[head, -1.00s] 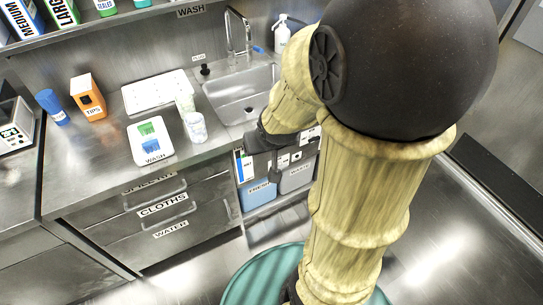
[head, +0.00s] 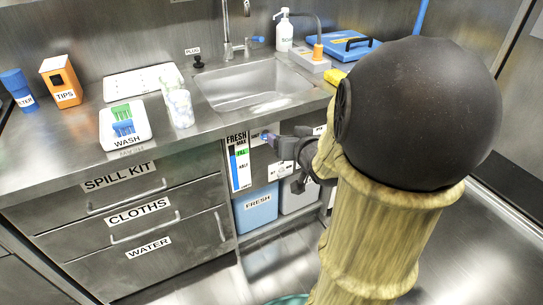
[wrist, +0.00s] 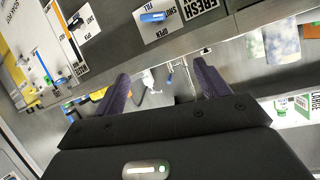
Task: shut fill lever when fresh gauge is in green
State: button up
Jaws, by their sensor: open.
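The FRESH gauge (head: 239,165) is an upright panel on the cabinet front below the counter, with a green FILL band. Its level is too small to read surely. A blue lever (head: 267,136) sits just right of it.
The sink (head: 255,85) is above the levers. A blue FRESH tank (head: 257,208) and a grey tank (head: 298,195) stand below. Drawers (head: 140,213) are at left. A wash tray (head: 125,127) and cups are on the counter.

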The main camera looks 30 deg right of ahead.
jog(key=s+d+f+t+y+b, duration=0.2)
jog(key=f+b, duration=0.9)
jog(key=b, duration=0.6)
jog(key=d+t, duration=0.1)
jog(key=t, duration=0.1)
jog(key=shift+f+t, duration=0.25)
jog(key=shift+t, duration=0.15)
jog(key=shift+r+p, duration=0.25)
jog(key=shift+p, duration=0.15)
jog(key=w+p, duration=0.1)
jog(key=p, duration=0.2)
jog(key=shift+d+r+y, duration=0.1)
jog(key=shift+y, duration=0.3)
jog(key=shift+w+p, duration=0.25)
jog(key=shift+p, duration=0.7)
jog(key=shift+w+p, duration=0.35)
jog(key=shift+p, duration=0.9)
jog(key=shift+w+p, duration=0.25)
jog(key=shift+p, duration=0.95)
